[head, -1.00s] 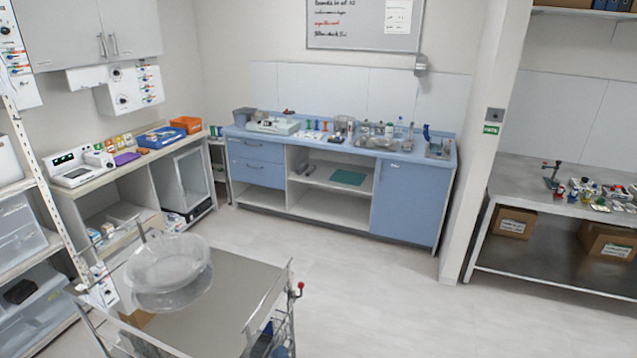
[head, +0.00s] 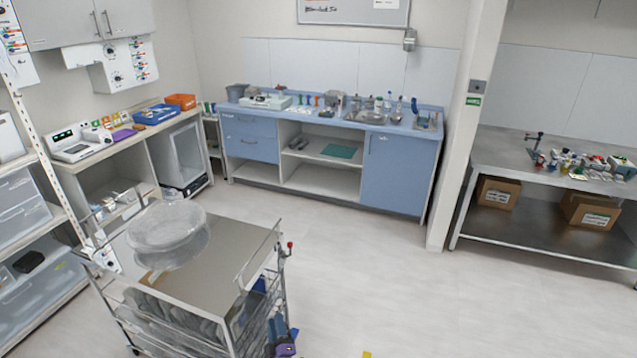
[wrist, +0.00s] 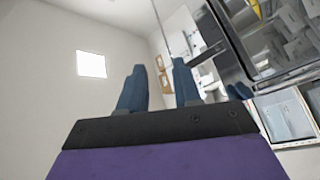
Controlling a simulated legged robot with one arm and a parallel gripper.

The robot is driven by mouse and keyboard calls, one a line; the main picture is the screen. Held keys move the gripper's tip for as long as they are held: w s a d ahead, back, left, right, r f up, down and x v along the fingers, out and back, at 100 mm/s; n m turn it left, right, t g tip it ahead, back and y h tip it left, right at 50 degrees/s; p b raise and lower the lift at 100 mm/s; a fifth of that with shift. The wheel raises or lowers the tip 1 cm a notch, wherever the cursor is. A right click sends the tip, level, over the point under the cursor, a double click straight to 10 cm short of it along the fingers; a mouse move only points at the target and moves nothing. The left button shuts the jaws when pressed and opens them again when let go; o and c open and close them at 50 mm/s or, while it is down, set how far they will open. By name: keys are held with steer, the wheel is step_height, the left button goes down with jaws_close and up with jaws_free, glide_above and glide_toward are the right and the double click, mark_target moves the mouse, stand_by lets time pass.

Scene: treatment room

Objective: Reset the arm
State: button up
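My gripper (wrist: 160,82) shows in the wrist view with two dark blue fingers on a purple body. The fingers stand apart, and nothing is held between them. In the head view, a purple and blue part at the bottom edge, beside the cart's right front corner, looks like my gripper (head: 285,342); its fingers are too small to read there. Most of my arm is out of view.
A metal cart (head: 222,243) with a clear round bowl (head: 165,228) on top stands close in front at left. A blue cabinet counter (head: 395,175) is at the back. A steel bench (head: 490,150) stands at right. The floor (head: 370,270) between is clear.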

steer(key=w+a+r+m+g+h, duration=0.1)
steer(key=w+a+r+m+g, duration=0.35)
steer(key=r+m+g, duration=0.3)
steer(key=s+d+r+g+b, duration=0.1)
steer(key=s+d+r+g, duration=0.2)
steer(key=r, duration=0.4)
steer(key=s+d+r+g, duration=0.2)
steer(key=s+r+g, duration=0.1)
steer(key=s+r, duration=0.3)
steer(key=s+d+r+m+g+h, duration=0.1)
steer(key=s+d+r, duration=0.3)
steer(key=s+d, duration=0.5)
steer(key=s+d+r+m+g+h+b, duration=0.1)
steer(key=s+d+r+m+g, duration=0.2)
steer(key=s+d, duration=0.6)
steer(key=s+d+r+m+g+h, duration=0.2)
steer(key=s+d, duration=0.7)
steer(key=s, duration=1.3)
step_height(320, 180, up, 4)
steer(key=shift+s+d+r+g, duration=0.15)
steer(key=shift+s+d+g, duration=0.05)
steer(key=shift+g, duration=0.95)
